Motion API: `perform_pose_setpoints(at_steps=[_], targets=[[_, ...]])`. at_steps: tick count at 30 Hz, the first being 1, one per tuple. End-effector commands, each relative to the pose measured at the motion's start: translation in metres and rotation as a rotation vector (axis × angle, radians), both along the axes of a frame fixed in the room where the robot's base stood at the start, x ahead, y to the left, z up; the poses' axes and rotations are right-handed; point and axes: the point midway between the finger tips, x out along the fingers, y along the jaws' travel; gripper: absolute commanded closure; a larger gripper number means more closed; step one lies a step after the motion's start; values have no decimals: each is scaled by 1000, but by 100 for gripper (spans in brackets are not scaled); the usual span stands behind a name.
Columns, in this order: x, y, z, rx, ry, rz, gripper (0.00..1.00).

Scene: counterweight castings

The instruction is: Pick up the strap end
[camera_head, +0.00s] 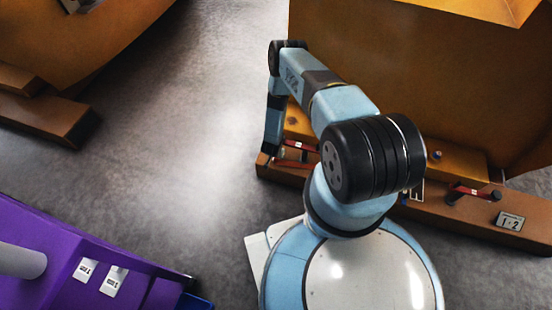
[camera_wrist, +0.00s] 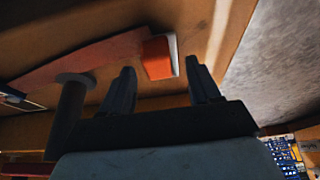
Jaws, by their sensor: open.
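The strap end (camera_wrist: 157,60) is an orange-red block with a pale edge, at the end of a brownish-red strap (camera_wrist: 85,60) in the wrist view. My gripper (camera_wrist: 160,68) is open, and the strap end appears between its two dark fingertips. I cannot tell whether it lies fully between them or just beyond. In the head view a red strap (camera_head: 297,145) shows at the left end of the brown ledge, beside the lower end of my arm. My arm partly hides that spot.
A dark post with a disc top (camera_wrist: 70,115) stands left of my fingers. Another red strap (camera_head: 468,191) and a "1-2" plate (camera_head: 510,221) are on the ledge (camera_head: 445,212) to the right. A large ochre casting (camera_head: 440,80) rises behind. A purple unit (camera_head: 60,245) is lower left; grey floor between is clear.

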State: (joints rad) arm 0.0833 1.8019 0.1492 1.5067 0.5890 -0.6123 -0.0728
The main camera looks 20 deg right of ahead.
Motion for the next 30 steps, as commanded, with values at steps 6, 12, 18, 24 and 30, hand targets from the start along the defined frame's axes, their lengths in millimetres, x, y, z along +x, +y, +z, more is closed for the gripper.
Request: perform_pose_setpoints(at_steps=[6, 12, 18, 24, 30], targets=[[1, -1, -3, 0, 0, 0, 38], [1, -1, -3, 0, 0, 0, 50], [1, -1, -3, 0, 0, 0, 69], [1, 0, -3, 0, 0, 0, 88], [1, 0, -3, 0, -1, 1, 100]])
